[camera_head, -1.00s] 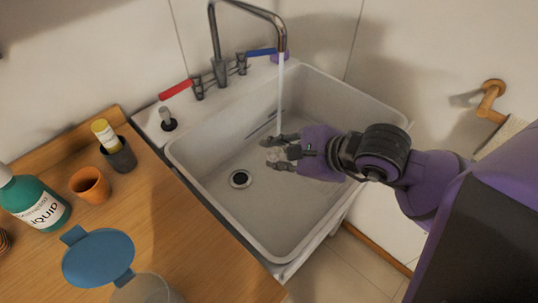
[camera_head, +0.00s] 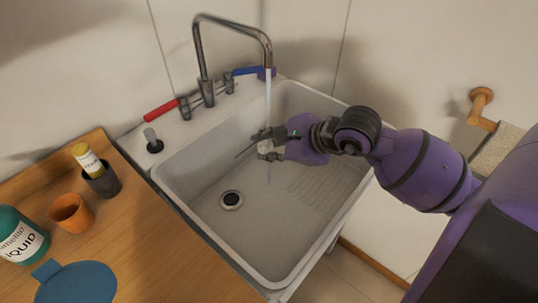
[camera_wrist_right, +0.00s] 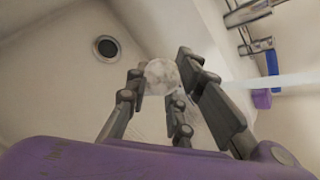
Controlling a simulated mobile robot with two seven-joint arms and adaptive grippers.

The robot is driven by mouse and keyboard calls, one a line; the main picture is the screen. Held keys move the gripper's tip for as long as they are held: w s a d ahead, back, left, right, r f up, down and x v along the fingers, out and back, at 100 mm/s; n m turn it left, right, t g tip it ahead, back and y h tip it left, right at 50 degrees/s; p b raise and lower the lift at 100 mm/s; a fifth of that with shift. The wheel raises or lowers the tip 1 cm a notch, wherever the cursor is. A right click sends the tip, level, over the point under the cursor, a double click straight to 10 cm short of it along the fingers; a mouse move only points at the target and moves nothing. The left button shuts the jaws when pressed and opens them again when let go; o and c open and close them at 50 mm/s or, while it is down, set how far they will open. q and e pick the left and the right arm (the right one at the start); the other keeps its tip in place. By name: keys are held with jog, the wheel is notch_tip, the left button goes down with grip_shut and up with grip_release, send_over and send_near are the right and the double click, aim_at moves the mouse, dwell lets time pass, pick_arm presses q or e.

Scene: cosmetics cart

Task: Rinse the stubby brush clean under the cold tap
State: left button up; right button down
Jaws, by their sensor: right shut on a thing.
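My right gripper (camera_head: 268,146) is shut on a small pale, rounded thing, probably the stubby brush (camera_wrist_right: 160,76), over the basin. Fingers hide much of it, and I cannot make out bristles. A thin dark piece juts left from the fingertips in the head view. The tap (camera_head: 232,32) is running: its stream (camera_head: 268,100) falls onto the gripper's fingertips and shows faintly below them. In the wrist view the stream (camera_wrist_right: 275,82) comes in from the right to the fingers. The blue lever (camera_head: 246,71) is beside the spout, the red lever (camera_head: 161,110) to the left. My left gripper is out of view.
The white sink (camera_head: 215,258) has a dark drain (camera_head: 231,200) below the gripper. A purple item (camera_head: 266,74) sits at its back ledge. The wooden counter (camera_head: 150,250) at left holds an orange cup (camera_head: 71,212), a dark pot (camera_head: 103,182) and a green bottle (camera_head: 20,240).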

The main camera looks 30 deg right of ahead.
jog(key=w, duration=0.1)
jog(key=w+d, duration=0.1)
jog(key=w+f+b, duration=0.1)
jog(key=shift+d, duration=0.3)
jog(key=shift+w+d+b, duration=0.3)
jog(key=shift+w+b, duration=0.05)
jog(key=shift+w, duration=0.2)
jog(key=shift+d, duration=0.15)
jog(key=shift+s+d, duration=0.25)
jog(key=shift+d, duration=0.15)
jog(key=shift+a, duration=0.1)
jog(key=shift+w+a, duration=0.3)
jog(key=shift+a, duration=0.15)
